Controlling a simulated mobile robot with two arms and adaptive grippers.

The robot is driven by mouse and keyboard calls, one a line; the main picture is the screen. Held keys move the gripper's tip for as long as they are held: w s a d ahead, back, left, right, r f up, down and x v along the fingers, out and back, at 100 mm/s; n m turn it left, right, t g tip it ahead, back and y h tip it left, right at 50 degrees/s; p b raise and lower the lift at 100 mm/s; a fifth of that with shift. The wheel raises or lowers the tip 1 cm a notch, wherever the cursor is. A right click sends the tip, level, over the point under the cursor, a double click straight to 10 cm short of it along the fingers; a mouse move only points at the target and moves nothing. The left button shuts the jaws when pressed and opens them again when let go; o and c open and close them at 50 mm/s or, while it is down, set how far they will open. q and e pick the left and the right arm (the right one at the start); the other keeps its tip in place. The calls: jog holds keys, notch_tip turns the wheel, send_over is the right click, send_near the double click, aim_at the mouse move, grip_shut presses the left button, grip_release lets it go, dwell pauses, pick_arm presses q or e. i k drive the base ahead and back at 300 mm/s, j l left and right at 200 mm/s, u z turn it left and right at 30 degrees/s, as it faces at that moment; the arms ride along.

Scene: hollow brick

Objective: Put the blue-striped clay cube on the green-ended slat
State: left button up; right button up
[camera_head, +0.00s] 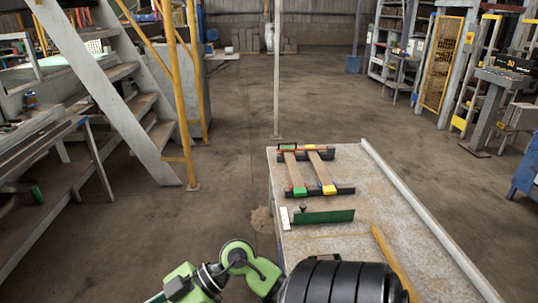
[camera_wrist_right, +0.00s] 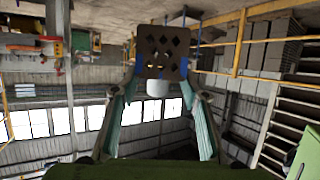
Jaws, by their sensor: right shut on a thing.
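In the right wrist view a brown clay cube (camera_wrist_right: 162,48) with diamond-shaped holes is held between the two fingers of my right gripper (camera_wrist_right: 160,78), which is shut on it. Blue shows at the cube's sides, but I cannot tell clearly whether it is a stripe on it. In the head view the green-ended slat (camera_head: 294,171) lies on dark cross bars on the bench, its green end (camera_head: 299,191) nearest me. No fingertips or cube show in the head view. My left gripper is not in view.
A yellow-ended slat (camera_head: 321,169) lies just right of the green-ended one. A green-bladed tool (camera_head: 324,216) lies nearer me. A yellow bar (camera_head: 392,258) lies at the front of the bench (camera_head: 400,225), which has a raised right edge and bare room beside the slats.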

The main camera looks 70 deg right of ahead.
aim_at(294, 171)
jog(key=i+l+z, duration=0.1)
jog(key=i+z, duration=0.65)
jog(key=i+j+z, duration=0.15)
jog(key=i+z, duration=0.25)
jog(key=i+j+z, duration=0.4)
jog(key=i+l+z, duration=0.25)
jog(key=i+z, duration=0.95)
jog(key=i, duration=0.2)
jog(key=i+j+z, duration=0.25)
jog(key=i+z, duration=0.35)
jog(key=i, duration=0.2)
